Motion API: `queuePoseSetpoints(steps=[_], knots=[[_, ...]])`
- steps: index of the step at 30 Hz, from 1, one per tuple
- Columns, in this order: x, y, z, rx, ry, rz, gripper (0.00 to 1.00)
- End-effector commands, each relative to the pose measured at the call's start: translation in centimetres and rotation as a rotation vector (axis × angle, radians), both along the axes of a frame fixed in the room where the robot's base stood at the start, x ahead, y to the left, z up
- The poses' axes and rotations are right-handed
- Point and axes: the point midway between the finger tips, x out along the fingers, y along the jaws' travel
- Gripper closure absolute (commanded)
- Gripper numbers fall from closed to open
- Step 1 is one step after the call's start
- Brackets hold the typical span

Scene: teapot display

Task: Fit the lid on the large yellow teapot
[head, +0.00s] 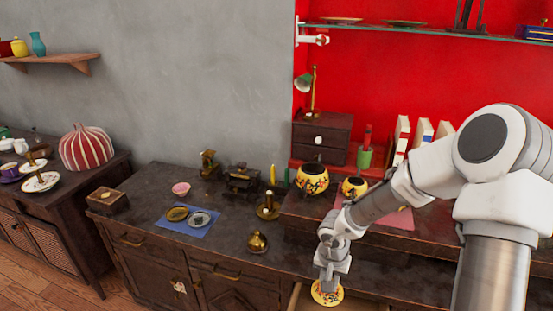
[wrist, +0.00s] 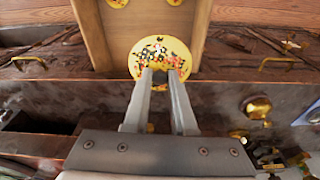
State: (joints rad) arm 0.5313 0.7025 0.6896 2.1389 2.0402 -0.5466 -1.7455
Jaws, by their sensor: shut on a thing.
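The large yellow teapot (head: 312,180), round with a dark flower pattern, stands on the raised dark wooden surface. A smaller yellow pot (head: 354,187) stands to its right. My gripper (head: 329,281) is low in front of the cabinet, shut on a round yellow lid (head: 327,294) with a floral pattern. In the wrist view the lid (wrist: 158,52) is at the tips of my gripper (wrist: 160,76), over the open wooden drawer (wrist: 120,45). The fingers hide part of the lid.
Two more yellow pieces (wrist: 174,2) show at the wrist view's top edge, in the drawer. A blue mat (head: 189,231) holds small dishes. A pink mat (head: 398,220) lies behind my arm.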

Motion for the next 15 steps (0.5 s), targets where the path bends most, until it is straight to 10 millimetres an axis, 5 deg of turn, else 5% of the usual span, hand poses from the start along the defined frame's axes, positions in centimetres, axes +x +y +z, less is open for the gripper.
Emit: queuePoseSetpoints(steps=[1, 6, 15], knots=[[-0.1, -0.2, 2.1, 0.0, -0.003, 0.05, 1.0], [-0.6, -0.4, 5.8, 0.001, -0.001, 0.225, 1.0], [-1.2, -0.4, 8.6, 0.001, 0.002, 0.388, 1.0]])
